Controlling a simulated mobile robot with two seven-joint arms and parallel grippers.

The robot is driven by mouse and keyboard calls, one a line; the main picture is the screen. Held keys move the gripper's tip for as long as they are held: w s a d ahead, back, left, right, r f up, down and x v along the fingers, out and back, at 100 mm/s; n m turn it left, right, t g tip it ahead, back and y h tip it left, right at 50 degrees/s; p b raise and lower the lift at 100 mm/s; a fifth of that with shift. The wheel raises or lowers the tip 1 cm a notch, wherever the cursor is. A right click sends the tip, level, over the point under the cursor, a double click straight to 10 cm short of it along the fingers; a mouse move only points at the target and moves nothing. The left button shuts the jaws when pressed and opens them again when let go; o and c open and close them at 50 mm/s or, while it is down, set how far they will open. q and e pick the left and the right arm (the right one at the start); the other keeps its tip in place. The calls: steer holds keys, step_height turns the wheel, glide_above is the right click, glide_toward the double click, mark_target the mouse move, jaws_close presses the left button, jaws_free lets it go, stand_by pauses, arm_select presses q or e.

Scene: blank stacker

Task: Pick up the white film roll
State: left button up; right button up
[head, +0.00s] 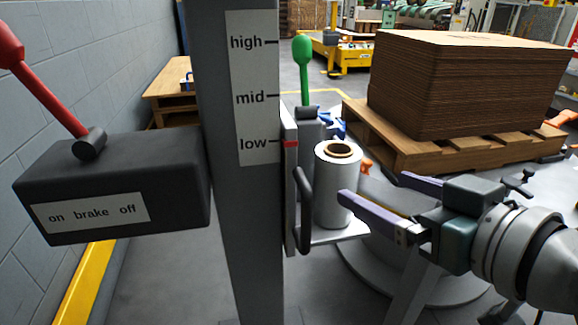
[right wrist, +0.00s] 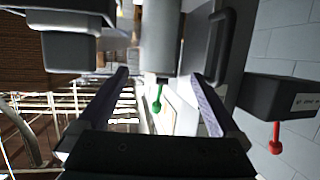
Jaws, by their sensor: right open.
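The white film roll (head: 332,192) stands upright on a small light shelf (head: 340,233) beside the grey column, its brown core ring on top. My right gripper (head: 372,187) comes in from the right in the head view, open and empty. Its nearer purple finger overlaps the roll's right edge; the farther finger lies right of it. My left gripper is not in view.
The column (head: 222,200) carries a high/mid/low scale, with a red mark at low. A black handle (head: 304,215) stands left of the roll. A brake box (head: 110,190) with a red lever is at left. A green-knobbed lever (head: 303,65) rises behind. A pallet of cardboard (head: 460,90) stands beyond.

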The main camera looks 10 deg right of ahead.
mark_target(351, 174)
steer(key=b+x, duration=0.1)
steer(key=x, duration=0.3)
steer(key=shift+w+b, duration=0.2)
steer(key=shift+b, duration=0.2)
steer(key=b+x, duration=0.3)
steer(key=x, duration=0.1)
steer(key=shift+w+d+f, duration=0.1)
steer(key=shift+w, duration=0.35)
steer(key=shift+s, duration=0.1)
steer(key=shift+c, duration=0.2)
steer(key=shift+c, duration=0.8)
steer(key=c, duration=1.4)
steer(key=shift+r, duration=0.25)
